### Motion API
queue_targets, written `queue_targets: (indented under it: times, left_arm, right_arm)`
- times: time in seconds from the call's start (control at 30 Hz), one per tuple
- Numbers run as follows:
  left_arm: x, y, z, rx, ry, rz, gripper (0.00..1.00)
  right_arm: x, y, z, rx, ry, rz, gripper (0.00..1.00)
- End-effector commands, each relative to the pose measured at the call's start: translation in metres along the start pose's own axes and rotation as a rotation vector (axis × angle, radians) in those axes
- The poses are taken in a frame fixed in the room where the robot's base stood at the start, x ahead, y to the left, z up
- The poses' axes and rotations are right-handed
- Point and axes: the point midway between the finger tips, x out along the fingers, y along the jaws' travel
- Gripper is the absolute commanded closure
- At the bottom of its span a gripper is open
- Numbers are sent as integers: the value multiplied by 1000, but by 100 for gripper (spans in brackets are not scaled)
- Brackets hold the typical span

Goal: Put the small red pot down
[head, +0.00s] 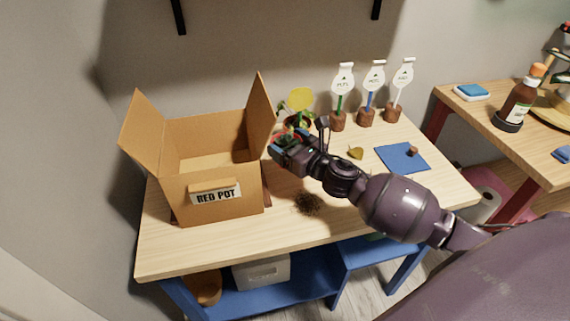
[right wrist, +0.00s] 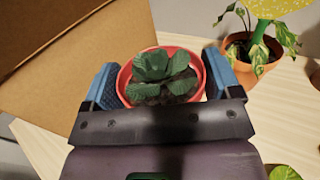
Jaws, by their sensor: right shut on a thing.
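The small red pot (right wrist: 163,77) holds a dark green leafy plant and dark soil. My right gripper (right wrist: 160,70) is shut on it, with one blue finger at each side. In the head view the right gripper (head: 284,145) is just right of the cardboard box (head: 213,135), over the back of the wooden table (head: 230,237). The red pot shows there only in part (head: 288,137), mostly behind the gripper. I cannot tell whether its base touches the table. The box stands open, with a "RED POT" label (head: 217,196) on its front. My left gripper is not in view.
A terracotta pot (right wrist: 252,62) with a trailing plant and yellow disc stands close to the right of the held pot. Several tagged plant markers (head: 366,115) stand at the back. Spilled soil (head: 308,203) and a blue mat (head: 403,158) lie on the table. The front right is clear.

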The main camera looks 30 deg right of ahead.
Motion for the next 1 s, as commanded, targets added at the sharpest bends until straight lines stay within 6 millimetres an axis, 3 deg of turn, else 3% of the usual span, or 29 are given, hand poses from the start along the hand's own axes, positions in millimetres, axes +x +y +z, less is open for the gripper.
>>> queue_targets:
  times: [0.03,0.1,0.2,0.43,0.63,1.0]
  left_arm:
    - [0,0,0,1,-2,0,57]
    - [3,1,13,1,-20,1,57]
    - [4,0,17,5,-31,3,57]
    - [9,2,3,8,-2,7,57]
    - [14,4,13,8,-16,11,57]
    - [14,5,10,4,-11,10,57]
  right_arm:
    - [5,9,2,1,-3,3,46]
    - [3,5,-20,5,7,-3,46]
    - [3,5,-30,3,5,-1,46]
    - [3,5,-40,1,3,-1,46]
    - [2,5,-70,4,7,-1,46]
    - [5,8,-71,-1,0,0,46]
